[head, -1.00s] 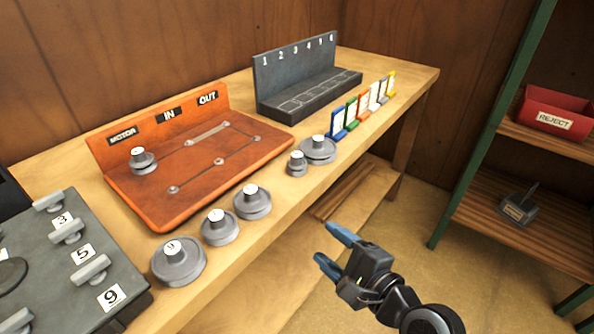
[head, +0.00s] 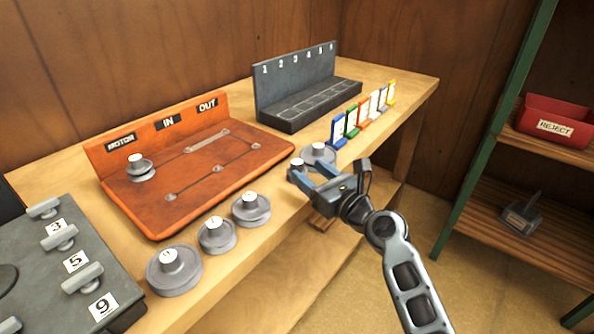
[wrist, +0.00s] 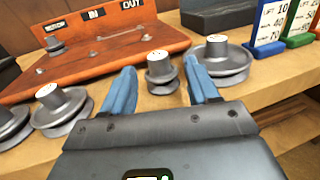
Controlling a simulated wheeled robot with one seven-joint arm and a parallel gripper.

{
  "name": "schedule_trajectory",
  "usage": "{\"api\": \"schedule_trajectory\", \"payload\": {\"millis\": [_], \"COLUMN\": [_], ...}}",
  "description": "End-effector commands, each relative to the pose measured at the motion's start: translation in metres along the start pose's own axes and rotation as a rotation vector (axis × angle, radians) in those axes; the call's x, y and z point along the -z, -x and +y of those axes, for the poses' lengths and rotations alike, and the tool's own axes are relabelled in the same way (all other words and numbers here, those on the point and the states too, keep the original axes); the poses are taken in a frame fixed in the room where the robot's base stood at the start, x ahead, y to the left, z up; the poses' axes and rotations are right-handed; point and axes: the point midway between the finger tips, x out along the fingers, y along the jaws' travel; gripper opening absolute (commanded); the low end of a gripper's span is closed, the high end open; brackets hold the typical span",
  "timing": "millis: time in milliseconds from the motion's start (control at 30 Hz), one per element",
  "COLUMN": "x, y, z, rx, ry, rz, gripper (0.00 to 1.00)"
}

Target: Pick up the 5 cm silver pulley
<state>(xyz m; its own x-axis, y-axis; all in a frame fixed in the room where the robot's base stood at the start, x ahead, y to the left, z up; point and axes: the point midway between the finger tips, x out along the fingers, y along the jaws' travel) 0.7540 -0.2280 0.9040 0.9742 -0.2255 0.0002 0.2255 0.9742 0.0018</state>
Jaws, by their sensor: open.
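Several silver pulleys with white-topped hubs stand along the front of the table. The smallest pulley (head: 297,165) is near my gripper (head: 314,176), partly hidden by it. In the wrist view this small pulley (wrist: 160,68) stands upright between and just beyond my open blue fingers, apparently untouched. A wider pulley (head: 320,153) stands close behind it; in the wrist view it is to the right (wrist: 222,60). Other pulleys stand to the left (head: 251,210), (head: 217,235), (head: 174,270). The size marks on the hubs are too small to read.
An orange board (head: 235,150) marked MOTOR, IN and OUT holds another pulley (head: 140,168). Behind is a grey numbered rack (head: 295,112). Coloured cards (head: 338,130) stand right of the pulleys. A red REJECT bin (head: 555,118) is on the right shelf.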

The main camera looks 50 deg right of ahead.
Motion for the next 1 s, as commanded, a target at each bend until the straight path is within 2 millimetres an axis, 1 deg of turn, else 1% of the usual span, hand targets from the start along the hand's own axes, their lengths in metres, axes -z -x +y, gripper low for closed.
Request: {"api": "schedule_trajectory", "payload": {"millis": [33, 100, 200, 300, 500, 567, 1000], "x": [-0.004, -0.003, -0.002, -0.002, -0.001, -0.001, -0.002], "y": [-0.008, -0.018, -0.028, -0.032, -0.032, -0.032, -0.032], "z": [0.002, 0.002, 0.002, 0.002, 0.003, 0.003, 0.003], "rx": [-0.001, -0.001, 0.000, 0.000, 0.000, 0.000, 0.000], "ry": [0.001, 0.002, 0.002, 0.001, 0.001, 0.001, 0.002], "rz": [-0.001, -0.002, -0.001, 0.000, 0.000, 0.000, 0.000], "gripper": [0.60, 0.60, 0.60, 0.60, 0.60, 0.55, 0.13]}}
